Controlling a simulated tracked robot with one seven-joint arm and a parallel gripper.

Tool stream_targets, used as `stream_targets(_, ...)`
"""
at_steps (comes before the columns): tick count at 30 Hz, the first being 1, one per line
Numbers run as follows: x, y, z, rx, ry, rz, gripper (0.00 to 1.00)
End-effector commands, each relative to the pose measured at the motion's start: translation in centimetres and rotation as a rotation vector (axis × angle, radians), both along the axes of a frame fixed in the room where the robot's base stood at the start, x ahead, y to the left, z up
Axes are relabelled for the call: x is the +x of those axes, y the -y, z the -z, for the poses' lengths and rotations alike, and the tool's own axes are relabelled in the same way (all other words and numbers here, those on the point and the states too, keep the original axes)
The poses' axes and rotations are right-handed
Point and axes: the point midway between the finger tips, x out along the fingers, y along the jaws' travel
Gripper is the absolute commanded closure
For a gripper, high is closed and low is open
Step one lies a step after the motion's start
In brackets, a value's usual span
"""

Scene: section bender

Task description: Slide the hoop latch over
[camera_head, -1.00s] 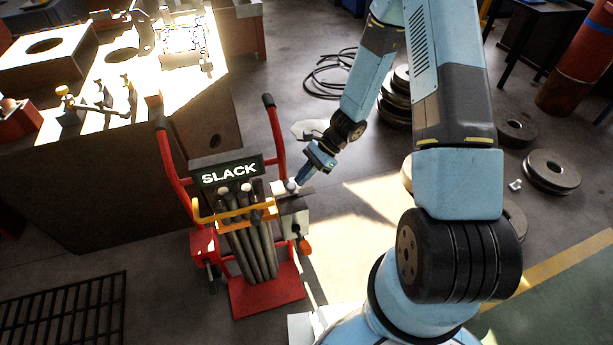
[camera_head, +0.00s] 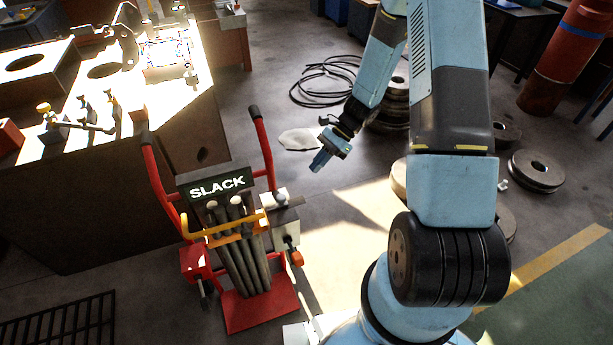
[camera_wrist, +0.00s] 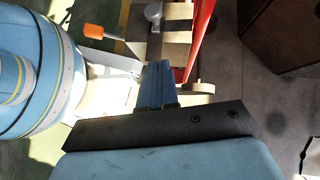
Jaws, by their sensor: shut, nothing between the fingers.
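A red cart (camera_head: 257,313) with a SLACK sign (camera_head: 217,187) holds several upright grey bars (camera_head: 243,262). A yellow-orange hoop (camera_head: 215,228) runs across the front of the bars. At its right end is a pale block (camera_head: 283,220) with a round white knob (camera_head: 283,199) on top and an orange handle (camera_head: 296,258) below. I cannot tell which part slides. My gripper (camera_head: 318,165) is up and right of the knob, apart from it, shut and empty.
A workbench (camera_head: 120,190) with tools stands left of the cart. Round discs (camera_head: 537,171) and a coiled black cable (camera_head: 325,82) lie on the floor. A dark grate (camera_head: 60,325) is at the front left. Floor right of the cart is open.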

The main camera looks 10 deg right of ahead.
Motion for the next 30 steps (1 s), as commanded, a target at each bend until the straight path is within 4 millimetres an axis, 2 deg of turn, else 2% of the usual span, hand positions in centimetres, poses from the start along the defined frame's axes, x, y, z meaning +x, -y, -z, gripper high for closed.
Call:
stream_targets(3,0.5,1.0,-1.1,0.000,0.002,0.001,1.00)
stream_targets(9,0.8,1.8,-1.8,0.000,0.000,-0.001,1.00)
stream_targets(25,0.8,1.7,-2.0,-0.001,0.001,-0.004,1.00)
stream_targets(30,0.9,1.9,-3.8,-0.017,0.045,-0.037,1.00)
